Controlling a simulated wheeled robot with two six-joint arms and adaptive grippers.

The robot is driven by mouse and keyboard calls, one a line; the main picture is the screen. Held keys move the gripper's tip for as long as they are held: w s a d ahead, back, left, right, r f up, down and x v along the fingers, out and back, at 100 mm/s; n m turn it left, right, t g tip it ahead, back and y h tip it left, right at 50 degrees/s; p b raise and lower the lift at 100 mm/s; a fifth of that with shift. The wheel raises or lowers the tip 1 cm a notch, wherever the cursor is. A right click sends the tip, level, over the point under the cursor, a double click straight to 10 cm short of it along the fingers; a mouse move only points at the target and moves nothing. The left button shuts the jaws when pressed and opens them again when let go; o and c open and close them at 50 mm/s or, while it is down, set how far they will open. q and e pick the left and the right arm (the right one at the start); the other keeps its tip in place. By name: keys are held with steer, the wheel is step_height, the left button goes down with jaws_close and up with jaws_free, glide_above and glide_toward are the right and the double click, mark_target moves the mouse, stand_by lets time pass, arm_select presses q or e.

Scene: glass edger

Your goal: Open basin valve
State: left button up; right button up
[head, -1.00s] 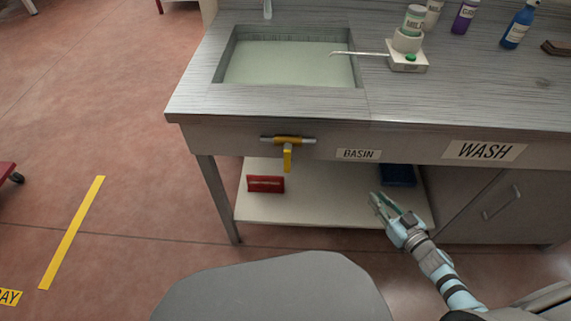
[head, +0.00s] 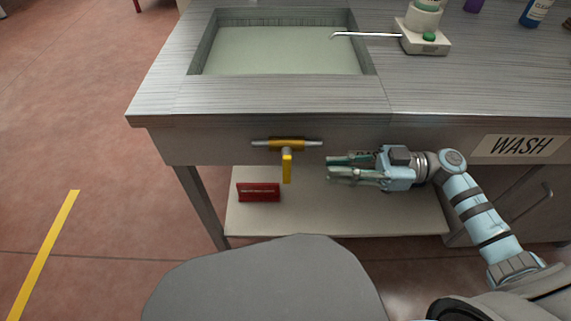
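The basin valve (head: 287,144) is a brass body on a short horizontal metal pipe on the front panel of the wash bench. Its yellow handle (head: 287,168) hangs straight down, across the pipe. The basin (head: 276,50) above holds pale greenish water. My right gripper (head: 330,167) is to the right of the handle, at about its height in the picture, with its fingers pointing left at it. The fingers are apart with nothing between them, and a gap separates them from the handle. The gripper covers most of the BASIN label. My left gripper is not in view.
A red box (head: 258,192) lies on the lower shelf (head: 300,215) below the valve. The WASH sign (head: 519,146) is on the panel at right. A white dispenser with a thin spout (head: 423,40) stands on the bench top (head: 270,95). Floor is clear at left.

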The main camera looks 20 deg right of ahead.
mark_target(287, 183)
steer(key=b+x, duration=0.1)
steer(key=x, duration=0.9)
steer(key=shift+w+a, duration=0.2)
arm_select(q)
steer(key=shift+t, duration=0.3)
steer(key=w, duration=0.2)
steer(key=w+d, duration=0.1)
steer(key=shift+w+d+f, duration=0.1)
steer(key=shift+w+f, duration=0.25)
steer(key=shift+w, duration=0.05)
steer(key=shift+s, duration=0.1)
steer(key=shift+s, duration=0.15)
arm_select(e)
jaws_close()
